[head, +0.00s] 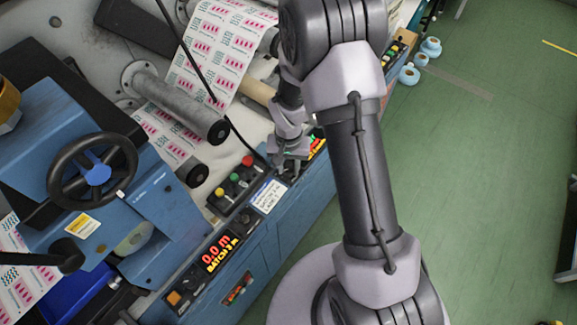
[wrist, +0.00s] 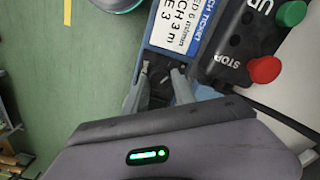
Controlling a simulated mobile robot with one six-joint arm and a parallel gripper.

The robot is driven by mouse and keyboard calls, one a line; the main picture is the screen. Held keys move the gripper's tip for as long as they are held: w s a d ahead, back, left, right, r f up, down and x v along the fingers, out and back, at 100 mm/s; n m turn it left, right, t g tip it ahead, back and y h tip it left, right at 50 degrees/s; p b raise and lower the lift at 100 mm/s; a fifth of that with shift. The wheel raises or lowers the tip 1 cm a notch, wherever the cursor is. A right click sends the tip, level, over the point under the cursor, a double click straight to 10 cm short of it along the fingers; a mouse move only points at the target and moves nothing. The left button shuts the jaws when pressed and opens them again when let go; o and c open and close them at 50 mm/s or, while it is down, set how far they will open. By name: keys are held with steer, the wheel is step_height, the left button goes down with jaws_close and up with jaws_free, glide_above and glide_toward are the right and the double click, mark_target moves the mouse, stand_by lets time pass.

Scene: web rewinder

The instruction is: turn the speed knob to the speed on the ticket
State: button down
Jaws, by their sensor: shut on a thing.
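The batch ticket (head: 268,196) is a white card with a blue header on the blue console. In the wrist view the ticket (wrist: 183,25) is cut off and upside down to sideways; a line ending in "ED 6 m/min" reads on it, with "CH 3 m" below. My gripper (head: 289,163) is down at the console just beyond the ticket. In the wrist view my gripper (wrist: 157,91) has its fingers on both sides of a dark thing, seemingly the speed knob (wrist: 158,89), and is shut on it. The knob's pointer and scale cannot be read.
The red button (wrist: 265,69) is marked STOP. A lit display (head: 217,254) reads 0.0 m, BATCH 3 m. A handwheel (head: 92,175) stands at left. Green floor (head: 500,150) is open at right.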

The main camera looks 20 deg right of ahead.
steer(key=shift+n, duration=1.2)
steer(key=c, duration=1)
jaws_free()
steer(key=shift+c, duration=0.2)
